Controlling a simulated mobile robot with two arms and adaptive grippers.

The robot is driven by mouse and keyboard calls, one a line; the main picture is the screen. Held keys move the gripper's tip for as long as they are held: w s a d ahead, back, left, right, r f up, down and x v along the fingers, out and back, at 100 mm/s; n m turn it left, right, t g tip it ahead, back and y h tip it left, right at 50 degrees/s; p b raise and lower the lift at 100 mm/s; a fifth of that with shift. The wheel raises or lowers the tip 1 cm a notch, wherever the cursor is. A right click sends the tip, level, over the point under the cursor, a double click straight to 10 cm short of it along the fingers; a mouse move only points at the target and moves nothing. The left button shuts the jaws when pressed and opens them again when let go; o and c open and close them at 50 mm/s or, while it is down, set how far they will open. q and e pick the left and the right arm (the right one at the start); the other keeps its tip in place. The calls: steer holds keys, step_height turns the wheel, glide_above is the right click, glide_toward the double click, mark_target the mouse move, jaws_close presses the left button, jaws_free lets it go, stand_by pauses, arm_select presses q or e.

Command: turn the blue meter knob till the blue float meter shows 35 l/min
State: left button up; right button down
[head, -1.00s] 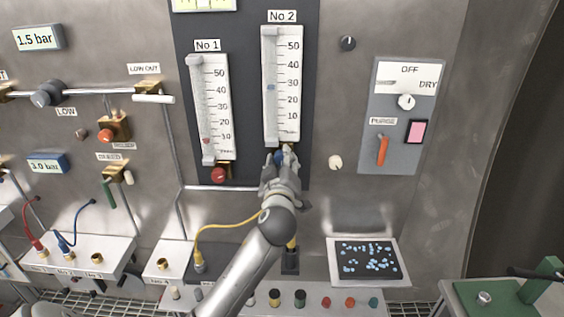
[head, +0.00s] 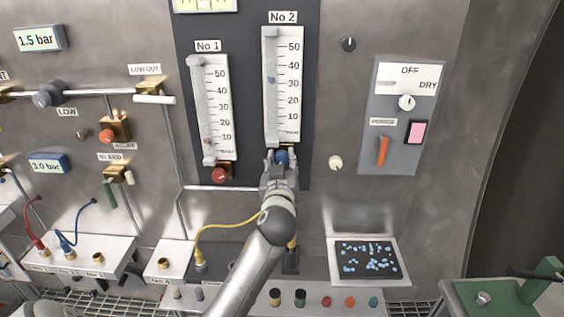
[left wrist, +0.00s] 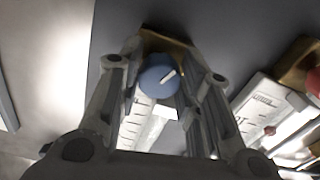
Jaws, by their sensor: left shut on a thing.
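The blue meter knob (head: 282,157) sits under the white No 2 float meter (head: 283,130), on the dark panel. The meter's small blue float (head: 271,80) stands at about the 30 mark, perhaps slightly above. My left gripper (head: 280,163) reaches up from below and is shut on the blue knob. In the left wrist view the knob (left wrist: 158,76) is between the two fingers (left wrist: 160,88), and its white pointer line slants up to the right. My right gripper is not in view.
The No 1 float meter (head: 211,110) with its red knob (head: 220,175) is close on the left. A cream knob (head: 335,162) and a panel with an orange lever (head: 382,150) are on the right. A yellow cable (head: 228,226) hangs beside my left arm.

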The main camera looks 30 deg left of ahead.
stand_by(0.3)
arm_select(q)
steer(key=o, duration=1)
steer(key=shift+o, duration=0.2)
steer(key=v, duration=1.2)
steer(key=shift+a, duration=0.1)
